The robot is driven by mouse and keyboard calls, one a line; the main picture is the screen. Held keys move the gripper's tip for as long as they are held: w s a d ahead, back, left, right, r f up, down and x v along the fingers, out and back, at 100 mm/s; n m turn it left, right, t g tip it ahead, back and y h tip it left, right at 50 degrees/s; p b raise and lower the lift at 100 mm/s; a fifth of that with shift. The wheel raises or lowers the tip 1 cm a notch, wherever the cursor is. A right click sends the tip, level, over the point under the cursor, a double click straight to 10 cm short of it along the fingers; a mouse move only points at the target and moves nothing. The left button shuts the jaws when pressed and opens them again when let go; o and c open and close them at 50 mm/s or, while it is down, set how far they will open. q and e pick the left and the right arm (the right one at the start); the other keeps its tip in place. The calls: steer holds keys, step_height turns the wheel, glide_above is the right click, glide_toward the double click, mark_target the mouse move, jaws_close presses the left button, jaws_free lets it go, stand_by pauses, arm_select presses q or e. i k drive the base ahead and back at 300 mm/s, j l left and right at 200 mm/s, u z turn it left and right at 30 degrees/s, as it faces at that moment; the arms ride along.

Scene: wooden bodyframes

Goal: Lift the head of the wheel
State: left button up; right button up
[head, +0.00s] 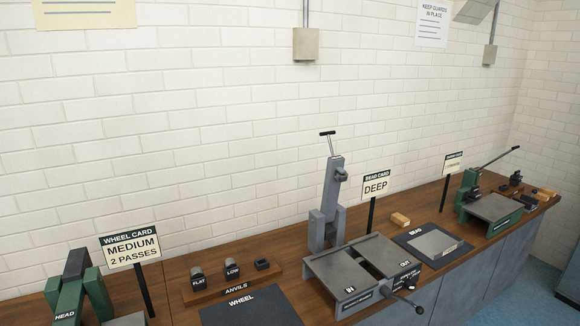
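A dark green machine (95,292) stands at the lower left of the bench, cut off by the bottom edge of the head view. A part of it labelled HEAD (66,312) shows at its front left, beside a dark sloping piece. The lower part of the machine is out of view, so I cannot tell whether the head is raised or lowered. A WHEEL CARD sign (131,247) behind it reads MEDIUM, 2 PASSES. Neither of my grippers is in view.
A wooden ANVILS rack (235,289) holds blocks marked FLAT and LOW and another dark block. A dark WHEEL mat (250,308) lies in front. A grey machine marked IN and OUT (335,275) stands mid-bench. A second green machine (495,208) stands far right.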

mark_target(69, 309)
steer(key=u, duration=1.5)
